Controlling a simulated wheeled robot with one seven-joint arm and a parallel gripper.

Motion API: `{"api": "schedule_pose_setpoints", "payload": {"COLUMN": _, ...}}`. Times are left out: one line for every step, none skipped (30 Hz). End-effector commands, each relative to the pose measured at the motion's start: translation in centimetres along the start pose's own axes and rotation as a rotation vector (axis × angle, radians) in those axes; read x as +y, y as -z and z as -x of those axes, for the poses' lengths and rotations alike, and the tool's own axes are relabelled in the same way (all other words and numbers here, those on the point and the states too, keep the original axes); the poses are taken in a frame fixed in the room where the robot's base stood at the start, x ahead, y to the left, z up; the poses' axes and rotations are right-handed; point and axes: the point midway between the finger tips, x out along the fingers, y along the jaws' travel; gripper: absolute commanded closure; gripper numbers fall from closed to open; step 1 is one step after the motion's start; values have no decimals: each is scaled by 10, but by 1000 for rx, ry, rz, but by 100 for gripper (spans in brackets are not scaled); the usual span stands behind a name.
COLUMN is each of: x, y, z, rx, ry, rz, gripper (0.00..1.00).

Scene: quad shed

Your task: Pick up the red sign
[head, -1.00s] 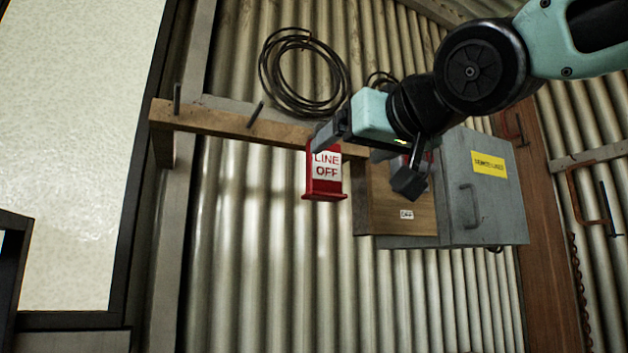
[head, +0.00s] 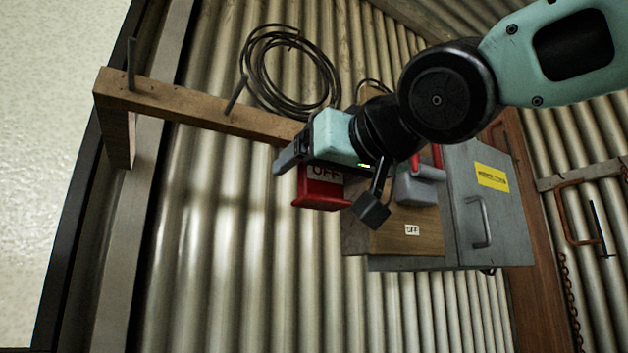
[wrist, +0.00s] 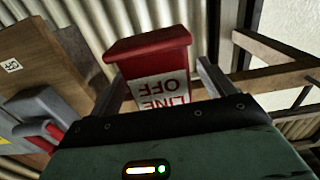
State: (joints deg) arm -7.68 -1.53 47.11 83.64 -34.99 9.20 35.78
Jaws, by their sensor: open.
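The red sign (head: 320,194) has a white panel reading "LINE OFF" and a wider red ledge at its bottom. It hangs upright by the wooden rail, in front of the corrugated wall. In the head view my gripper covers its upper part. In the wrist view the sign (wrist: 150,50) appears upside down, between the two fingers. My gripper (head: 331,182) is open, with one finger on each side of the sign; it also shows in the wrist view (wrist: 160,72). I cannot tell whether either finger touches it.
A wooden rail (head: 190,106) with metal pegs runs left of the sign. A cable coil (head: 290,70) hangs above. Close on the right are a wooden board (head: 400,243) with a grey red-handled switch (head: 416,187) and a grey cabinet (head: 480,245). Below the sign is open space.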

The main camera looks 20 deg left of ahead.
Motion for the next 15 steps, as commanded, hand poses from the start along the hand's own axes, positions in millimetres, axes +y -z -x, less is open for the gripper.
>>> {"api": "schedule_pose_setpoints", "payload": {"x": 0, "y": 0, "z": 0, "rx": 1, "ry": 0, "rz": 0, "gripper": 18}}
{"api": "schedule_pose_setpoints", "payload": {"x": 0, "y": 0, "z": 0, "rx": 1, "ry": 0, "rz": 0, "gripper": 18}}
{"api": "schedule_pose_setpoints", "payload": {"x": 0, "y": 0, "z": 0, "rx": 0, "ry": 0, "rz": 0, "gripper": 18}}
{"api": "schedule_pose_setpoints", "payload": {"x": 0, "y": 0, "z": 0, "rx": 0, "ry": 0, "rz": 0, "gripper": 18}}
{"api": "schedule_pose_setpoints", "payload": {"x": 0, "y": 0, "z": 0, "rx": 0, "ry": 0, "rz": 0, "gripper": 24}}
{"api": "schedule_pose_setpoints", "payload": {"x": 0, "y": 0, "z": 0, "rx": 0, "ry": 0, "rz": 0, "gripper": 35}}
{"api": "schedule_pose_setpoints", "payload": {"x": 0, "y": 0, "z": 0, "rx": 0, "ry": 0, "rz": 0, "gripper": 43}}
{"api": "schedule_pose_setpoints", "payload": {"x": 0, "y": 0, "z": 0, "rx": 0, "ry": 0, "rz": 0, "gripper": 52}}
{"api": "schedule_pose_setpoints", "payload": {"x": 0, "y": 0, "z": 0, "rx": 0, "ry": 0, "rz": 0, "gripper": 63}}
{"api": "schedule_pose_setpoints", "payload": {"x": 0, "y": 0, "z": 0, "rx": 0, "ry": 0, "rz": 0, "gripper": 68}}
{"api": "schedule_pose_setpoints", "payload": {"x": 0, "y": 0, "z": 0, "rx": 0, "ry": 0, "rz": 0, "gripper": 68}}
{"api": "schedule_pose_setpoints", "payload": {"x": 0, "y": 0, "z": 0, "rx": 1, "ry": 0, "rz": 0, "gripper": 68}}
{"api": "schedule_pose_setpoints", "payload": {"x": 0, "y": 1, "z": 0, "rx": 1, "ry": 0, "rz": 0, "gripper": 68}}
{"api": "schedule_pose_setpoints", "payload": {"x": 0, "y": 1, "z": 0, "rx": 1, "ry": 0, "rz": 0, "gripper": 68}}
{"api": "schedule_pose_setpoints", "payload": {"x": 0, "y": 1, "z": 0, "rx": 1, "ry": 0, "rz": 0, "gripper": 68}}
